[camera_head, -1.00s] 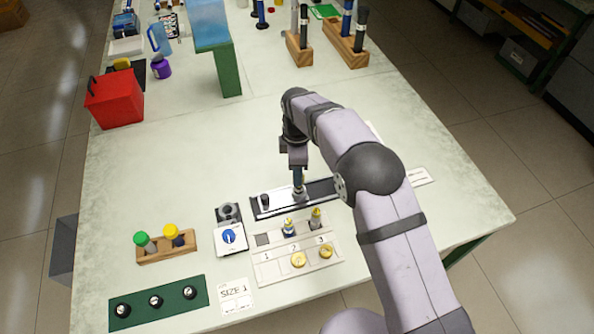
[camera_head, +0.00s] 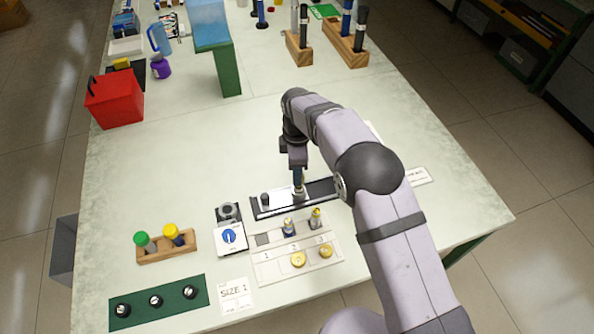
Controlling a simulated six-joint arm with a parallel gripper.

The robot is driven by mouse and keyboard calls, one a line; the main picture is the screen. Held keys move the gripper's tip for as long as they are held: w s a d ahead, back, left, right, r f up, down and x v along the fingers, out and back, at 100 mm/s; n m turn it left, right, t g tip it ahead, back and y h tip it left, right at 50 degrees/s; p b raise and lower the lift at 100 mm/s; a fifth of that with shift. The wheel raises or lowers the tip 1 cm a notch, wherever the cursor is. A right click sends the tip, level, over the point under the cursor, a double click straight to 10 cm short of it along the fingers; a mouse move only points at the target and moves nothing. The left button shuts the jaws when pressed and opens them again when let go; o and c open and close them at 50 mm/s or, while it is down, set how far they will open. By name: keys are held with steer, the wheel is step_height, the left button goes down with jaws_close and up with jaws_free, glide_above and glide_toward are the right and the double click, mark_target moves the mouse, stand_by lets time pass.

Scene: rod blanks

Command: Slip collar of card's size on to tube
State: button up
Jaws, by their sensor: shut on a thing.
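The card (camera_head: 235,297) lies at the front of the table and reads "SIZE 1". To its right is a pale board (camera_head: 270,268) marked 1, 2 and 3. Place 1 shows only a dark square (camera_head: 263,240); small metallic pieces stand at place 2 (camera_head: 289,226) and place 3 (camera_head: 315,218). My gripper (camera_head: 299,188) points down over a black-and-white fixture (camera_head: 324,190) behind the board. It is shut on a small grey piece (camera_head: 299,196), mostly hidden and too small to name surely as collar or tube. A dark upright peg (camera_head: 265,200) stands at the fixture's left end.
A blue-dial device (camera_head: 229,237) stands left of the board. A wooden rack (camera_head: 166,246) with green and yellow caps and a green mat (camera_head: 157,302) with black knobs lie further left. A red box (camera_head: 115,99) and green stand (camera_head: 228,72) are behind. The table's middle is clear.

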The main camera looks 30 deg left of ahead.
steer(key=shift+f, duration=0.7)
stand_by(1.9)
steer(key=o, duration=1.4)
steer(key=shift+r, duration=0.1)
steer(key=shift+r+p, duration=2.45)
steer(key=shift+r, duration=1.5)
